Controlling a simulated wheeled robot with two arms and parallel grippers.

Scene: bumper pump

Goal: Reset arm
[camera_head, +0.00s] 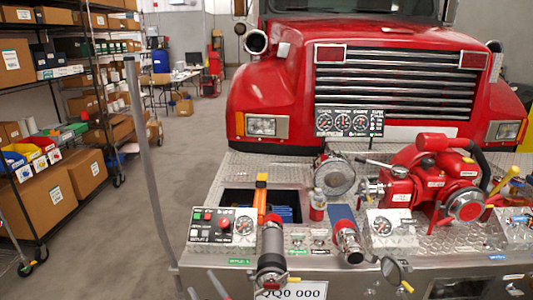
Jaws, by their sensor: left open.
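My left gripper (205,287) shows only as the grey tips of its two fingers at the bottom edge, left of the licence plate. The fingers stand apart with nothing visible between them. They are in front of the bumper, below the control box (224,226) with its red button and gauge. The rest of the left arm is out of the picture. My right gripper is not in view. The red pump (432,180) sits on the diamond-plate bumper deck (300,262) at the right.
Two capped pipe outlets (271,250) and (348,240) stick out at the bumper front. A tall grey pole (146,150) rises at the left. The red truck (270,85) fills the back. Shelves with boxes (50,195) stand at far left; the floor between is clear.

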